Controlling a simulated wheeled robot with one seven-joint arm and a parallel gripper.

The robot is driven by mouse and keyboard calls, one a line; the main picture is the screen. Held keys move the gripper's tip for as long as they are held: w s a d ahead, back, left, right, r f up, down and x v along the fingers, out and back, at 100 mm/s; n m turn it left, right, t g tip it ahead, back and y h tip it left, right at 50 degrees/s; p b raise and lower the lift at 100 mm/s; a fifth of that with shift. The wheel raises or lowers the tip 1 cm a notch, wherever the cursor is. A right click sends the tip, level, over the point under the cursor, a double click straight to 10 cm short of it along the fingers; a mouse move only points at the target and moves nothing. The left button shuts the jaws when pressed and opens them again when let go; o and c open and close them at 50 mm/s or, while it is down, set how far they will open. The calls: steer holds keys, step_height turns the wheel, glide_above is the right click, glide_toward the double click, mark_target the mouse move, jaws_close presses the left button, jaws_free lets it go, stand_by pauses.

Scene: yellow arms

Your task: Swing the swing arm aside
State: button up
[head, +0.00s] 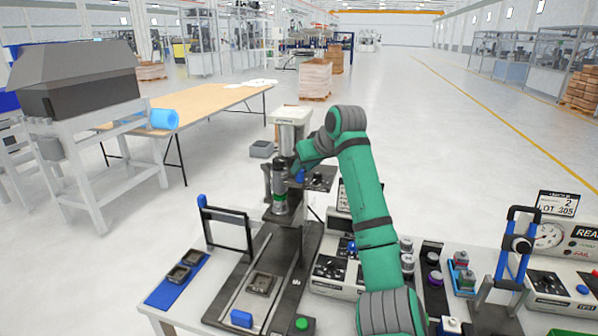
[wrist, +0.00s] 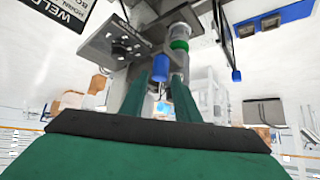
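A grey press-like station stands in front of me in the head view, with a pale head (head: 289,117) and a dark tool with a green band (head: 280,190). A blue knob (head: 299,175) stands beside that tool; it looks like the swing arm's handle. In the wrist view the knob (wrist: 160,70) shows near the grey panel with black knobs (wrist: 125,45). My gripper (wrist: 159,80) has its two green fingers apart, one on each side of the blue knob, with small gaps visible. In the head view my gripper (head: 298,166) is partly hidden by my green wrist.
A dark frame with a blue handle (head: 228,232) stands left of the station. A blue mat with dark parts (head: 178,280) lies at the left. Testers and fixtures, including a blue-handled clamp (head: 515,250), crowd the right side of the bench.

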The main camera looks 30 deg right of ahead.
mark_target(281, 172)
steer(key=shift+x, duration=1.9)
steer(key=shift+c, duration=0.2)
jaws_close()
steer(key=shift+s+d, duration=0.1)
